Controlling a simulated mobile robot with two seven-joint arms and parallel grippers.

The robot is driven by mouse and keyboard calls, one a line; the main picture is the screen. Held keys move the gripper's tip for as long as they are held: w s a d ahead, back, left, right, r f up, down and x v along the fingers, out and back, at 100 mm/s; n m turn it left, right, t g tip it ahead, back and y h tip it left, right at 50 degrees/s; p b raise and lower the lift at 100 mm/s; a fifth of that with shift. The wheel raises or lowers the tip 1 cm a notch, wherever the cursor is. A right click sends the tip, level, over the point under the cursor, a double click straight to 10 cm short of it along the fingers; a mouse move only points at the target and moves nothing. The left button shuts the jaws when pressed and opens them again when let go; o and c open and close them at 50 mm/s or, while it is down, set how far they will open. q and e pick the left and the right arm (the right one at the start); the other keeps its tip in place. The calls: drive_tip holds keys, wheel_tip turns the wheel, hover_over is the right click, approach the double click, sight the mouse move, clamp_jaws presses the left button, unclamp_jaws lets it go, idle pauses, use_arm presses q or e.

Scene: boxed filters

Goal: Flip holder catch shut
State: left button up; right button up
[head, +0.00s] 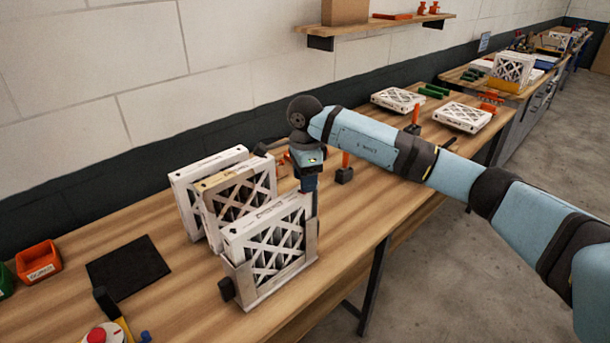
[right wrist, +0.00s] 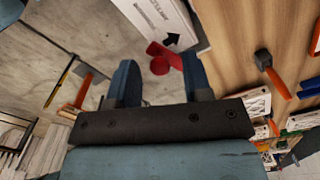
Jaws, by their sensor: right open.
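The holder (head: 244,283) stands on the wooden bench in the head view with a white boxed filter (head: 268,238) upright in it. A dark knob sticks out at its left side. My right gripper (head: 308,188) points down at the holder's right upper end. In the right wrist view its two blue fingers (right wrist: 162,82) are apart. A red catch (right wrist: 160,58) shows just beyond and between the fingertips, beside the white filter (right wrist: 165,18); I cannot tell whether the fingers touch it. The gripper hides the catch in the head view. My left gripper is not in view.
More boxed filters (head: 190,180) stand close behind the holder. An orange-handled tool (head: 345,170) stands to the right of my gripper. A black mat (head: 128,268) and an orange bin (head: 38,262) lie left. The bench front right of the holder is clear.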

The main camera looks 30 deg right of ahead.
clamp_jaws()
drive_tip(key=shift+w+a+f+m+b, duration=0.1)
drive_tip(key=shift+w+f+m+b, duration=0.1)
drive_tip(key=shift+m+b, duration=0.3)
drive_tip(key=shift+w+a+f+m+b, duration=0.1)
drive_tip(key=shift+w+m+b, duration=0.05)
drive_tip(key=shift+m+b, duration=0.35)
drive_tip(key=shift+w+a+r+m+b, duration=0.2)
drive_tip(key=shift+w+m+b, duration=0.25)
drive_tip(key=shift+m, duration=0.55)
unclamp_jaws()
drive_tip(key=shift+r, duration=0.2)
